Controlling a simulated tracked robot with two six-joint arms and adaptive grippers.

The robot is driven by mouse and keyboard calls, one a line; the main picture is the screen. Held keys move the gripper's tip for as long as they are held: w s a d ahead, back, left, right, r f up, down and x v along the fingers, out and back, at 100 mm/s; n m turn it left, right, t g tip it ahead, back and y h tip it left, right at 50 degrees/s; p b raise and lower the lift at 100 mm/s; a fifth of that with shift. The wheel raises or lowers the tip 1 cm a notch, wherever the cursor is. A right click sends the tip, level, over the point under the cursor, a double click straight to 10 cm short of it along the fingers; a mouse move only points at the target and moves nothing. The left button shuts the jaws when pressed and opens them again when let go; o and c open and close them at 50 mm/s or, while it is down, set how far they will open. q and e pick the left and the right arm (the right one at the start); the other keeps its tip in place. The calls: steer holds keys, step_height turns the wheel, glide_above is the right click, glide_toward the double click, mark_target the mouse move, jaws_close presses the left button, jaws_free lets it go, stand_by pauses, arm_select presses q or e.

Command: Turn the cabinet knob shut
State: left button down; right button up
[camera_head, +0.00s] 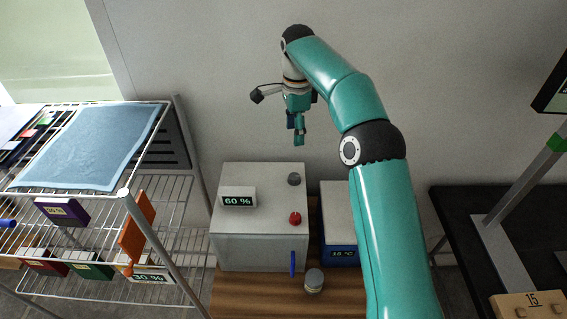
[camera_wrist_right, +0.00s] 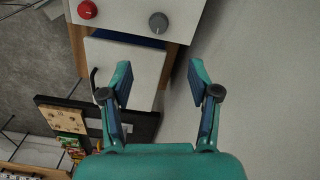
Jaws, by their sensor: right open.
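The cabinet (camera_head: 260,248) is a white box with a "60 %" display on its top, standing on a wooden surface. A grey knob (camera_head: 294,179) and a red knob (camera_head: 295,218) sit on its top toward the right side. In the right wrist view the red knob (camera_wrist_right: 88,9) and the grey knob (camera_wrist_right: 158,22) show near the top edge. Which one is the task's knob I cannot tell. My right gripper (camera_head: 298,142) is raised behind and above the cabinet, apart from both knobs. In the wrist view its fingers (camera_wrist_right: 158,75) are spread with nothing between them. My left gripper is out of view.
A blue handle (camera_head: 292,264) is at the cabinet's front. A small lidded jar (camera_head: 314,281) stands beside it. A white and blue box (camera_head: 341,255) stands to the right. A wire rack (camera_head: 150,225) with a blue cloth (camera_head: 95,145) and coloured boxes is left. A wall rises behind.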

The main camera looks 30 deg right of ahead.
steer(key=b, duration=0.1)
glide_toward(296, 176)
step_height(296, 176, down, 9)
steer(key=shift+w+a+f+p, duration=0.1)
steer(key=shift+f+p, duration=0.1)
steer(key=shift+p, duration=0.45)
steer(key=c, duration=1.1)
steer(key=shift+d, duration=0.2)
steer(key=shift+c, duration=0.3)
steer(key=shift+a, duration=0.15)
